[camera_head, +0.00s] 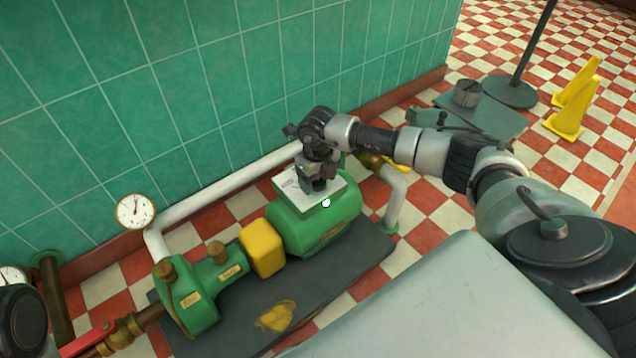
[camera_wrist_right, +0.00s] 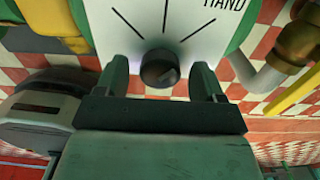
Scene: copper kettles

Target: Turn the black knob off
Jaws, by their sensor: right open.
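The black knob (camera_wrist_right: 160,68) shows in the right wrist view on a white panel (camera_wrist_right: 150,22) with black radiating lines and the word HAND. In the head view the white panel (camera_head: 293,190) sits on top of the green motor (camera_head: 318,222), and my gripper hides the knob. My right gripper (camera_head: 318,184) is over the panel, pointing down at it. In the wrist view its two open fingers stand on either side of the knob, with gaps visible between them and it. My left gripper is not in view.
A yellow block (camera_head: 262,248) and a green pump (camera_head: 195,295) stand left of the motor on a dark base plate (camera_head: 360,262). A white pipe (camera_head: 215,193) runs along the green tiled wall behind. A gauge (camera_head: 135,211) is at left. Yellow cones (camera_head: 568,117) stand far right.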

